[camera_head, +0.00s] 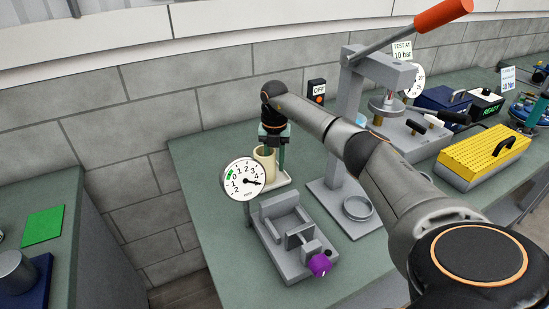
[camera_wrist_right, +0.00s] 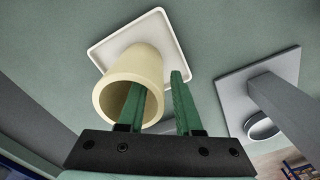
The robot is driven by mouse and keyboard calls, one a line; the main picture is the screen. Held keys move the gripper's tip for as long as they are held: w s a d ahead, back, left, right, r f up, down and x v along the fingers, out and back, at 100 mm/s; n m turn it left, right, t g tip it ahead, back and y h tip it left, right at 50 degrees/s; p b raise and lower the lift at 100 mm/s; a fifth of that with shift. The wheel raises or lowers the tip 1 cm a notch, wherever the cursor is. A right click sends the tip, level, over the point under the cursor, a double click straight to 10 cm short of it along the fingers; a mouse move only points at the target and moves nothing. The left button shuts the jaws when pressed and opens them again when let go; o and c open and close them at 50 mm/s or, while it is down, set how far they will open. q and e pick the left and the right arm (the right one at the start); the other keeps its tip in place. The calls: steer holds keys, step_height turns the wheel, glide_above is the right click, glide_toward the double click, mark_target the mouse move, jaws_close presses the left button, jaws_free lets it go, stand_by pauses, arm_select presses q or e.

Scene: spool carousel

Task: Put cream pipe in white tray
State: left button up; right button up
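The cream pipe (camera_head: 264,165) stands upright on the white tray (camera_head: 282,183), behind the dial gauge, which hides part of both. The right wrist view shows the pipe (camera_wrist_right: 148,66) from above, with its base inside the rim of the tray (camera_wrist_right: 165,28). My right gripper (camera_head: 272,148) points down at the pipe's top. In the right wrist view its green fingers (camera_wrist_right: 157,90) are apart, one inside the pipe's mouth and one outside its wall. A gap shows between the outer finger and the wall. My left gripper is not in view.
The dial gauge (camera_head: 243,179) and a grey vise (camera_head: 285,237) with a purple knob stand close in front of the tray. A grey press (camera_head: 347,125) with an orange-handled lever rises to the right. Bare green bench lies left of the tray.

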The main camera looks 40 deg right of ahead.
step_height(320, 180, up, 12)
steer(key=shift+r+b, duration=0.2)
steer(key=shift+b, duration=0.2)
stand_by(0.7)
